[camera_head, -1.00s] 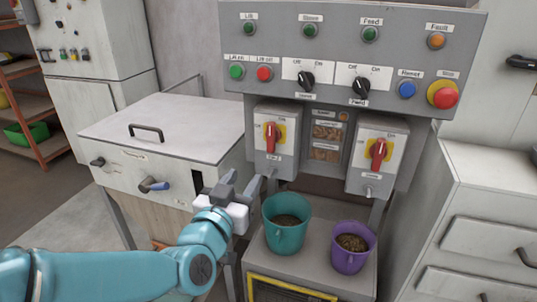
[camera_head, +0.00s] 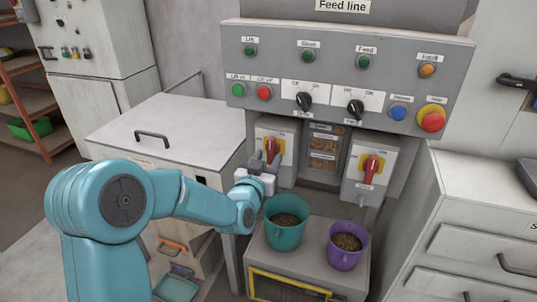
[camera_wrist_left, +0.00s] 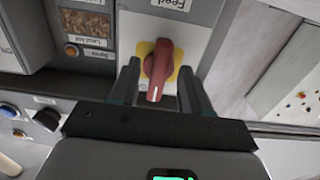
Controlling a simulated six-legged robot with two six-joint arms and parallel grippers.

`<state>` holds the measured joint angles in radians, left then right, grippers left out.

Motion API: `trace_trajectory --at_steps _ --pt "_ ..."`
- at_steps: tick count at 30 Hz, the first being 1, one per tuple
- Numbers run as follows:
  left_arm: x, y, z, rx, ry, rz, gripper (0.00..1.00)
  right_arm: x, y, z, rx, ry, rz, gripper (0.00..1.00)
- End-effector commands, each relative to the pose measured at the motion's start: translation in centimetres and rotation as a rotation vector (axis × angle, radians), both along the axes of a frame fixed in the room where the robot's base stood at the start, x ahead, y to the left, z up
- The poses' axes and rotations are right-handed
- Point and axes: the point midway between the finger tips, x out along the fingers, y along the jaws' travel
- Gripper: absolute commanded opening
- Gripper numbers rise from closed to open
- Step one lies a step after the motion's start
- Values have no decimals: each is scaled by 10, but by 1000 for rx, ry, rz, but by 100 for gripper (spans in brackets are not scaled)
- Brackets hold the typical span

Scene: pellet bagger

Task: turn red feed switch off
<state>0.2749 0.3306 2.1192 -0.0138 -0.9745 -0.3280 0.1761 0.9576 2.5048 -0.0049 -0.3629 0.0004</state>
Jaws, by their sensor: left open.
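The red feed switch (camera_head: 269,150) is a red handle on a yellow plate, on the left grey box below the control panel. In the wrist view the handle (camera_wrist_left: 160,68) stands nearly upright in the picture, and the label beyond it reads "Feed" upside down. My left gripper (camera_head: 271,160) is right in front of this switch. It is open, and its dark fingers (camera_wrist_left: 160,88) stand on either side of the handle with gaps visible. The fingers partly cover the switch in the head view. My right gripper is not in view.
A similar red switch (camera_head: 371,167) is on the right box. A teal bucket (camera_head: 286,233) and a purple bucket (camera_head: 344,258) with pellets stand on a grey stand below. The panel (camera_head: 330,75) with knobs and buttons is above. A white bin (camera_head: 165,125) stands left.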

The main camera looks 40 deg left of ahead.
Motion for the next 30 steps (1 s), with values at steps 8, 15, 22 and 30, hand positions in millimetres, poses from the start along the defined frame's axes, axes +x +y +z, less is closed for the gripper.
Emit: trace_trajectory --at_steps 8,15,22,30 --pt "12 3 0 0 1 0 47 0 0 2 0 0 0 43" --pt "11 3 0 0 1 0 18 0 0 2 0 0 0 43" --pt "11 3 0 -1 0 0 0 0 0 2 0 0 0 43" --pt "11 2 -4 -64 -20 -1 0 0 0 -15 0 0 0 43"
